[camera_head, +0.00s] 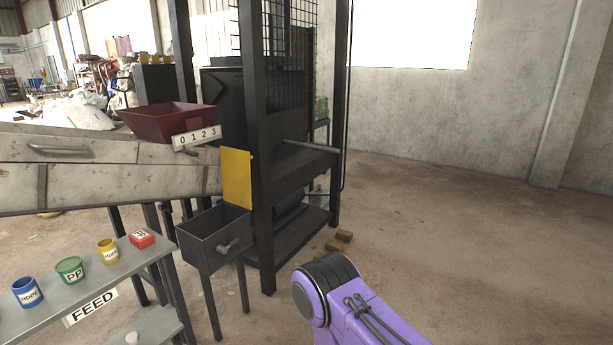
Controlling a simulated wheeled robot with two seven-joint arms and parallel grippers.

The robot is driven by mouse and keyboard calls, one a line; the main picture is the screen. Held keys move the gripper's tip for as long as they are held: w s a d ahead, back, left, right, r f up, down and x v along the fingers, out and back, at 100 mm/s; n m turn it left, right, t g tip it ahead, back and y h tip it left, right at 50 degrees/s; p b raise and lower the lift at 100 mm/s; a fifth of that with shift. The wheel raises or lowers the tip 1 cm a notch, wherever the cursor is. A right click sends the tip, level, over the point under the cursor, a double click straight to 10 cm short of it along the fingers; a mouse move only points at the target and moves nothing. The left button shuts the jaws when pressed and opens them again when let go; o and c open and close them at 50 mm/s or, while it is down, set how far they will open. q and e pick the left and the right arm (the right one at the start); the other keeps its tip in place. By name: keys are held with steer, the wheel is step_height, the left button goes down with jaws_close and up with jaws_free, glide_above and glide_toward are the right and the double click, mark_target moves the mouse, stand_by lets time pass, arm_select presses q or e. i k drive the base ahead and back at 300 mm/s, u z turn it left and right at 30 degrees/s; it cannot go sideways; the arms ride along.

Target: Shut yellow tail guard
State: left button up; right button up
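The yellow tail guard (237,178) is a flat upright panel at the right end of the pale, worn drum housing (75,165). It stands beside a dark frame post and just above an open grey bin (213,238). I cannot tell from this angle whether it is open or shut. One of my purple arms shows at the lower right, with a dark round joint, well apart from the guard. No fingers show on it. My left gripper and my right gripper are both out of view.
A dark steel frame (258,150) with mesh stands right of the guard. A FEED bench (105,279) with labelled cups is at the lower left. The floor at right is clear.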

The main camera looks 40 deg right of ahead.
mark_target(236, 166)
steer(key=z, duration=2.2)
steer(key=i, duration=3.95)
steer(key=u, duration=3.4)
steer(key=k, duration=0.6)
steer(key=u, duration=0.65)
steer(key=i, duration=0.6)
steer(key=u, duration=0.45)
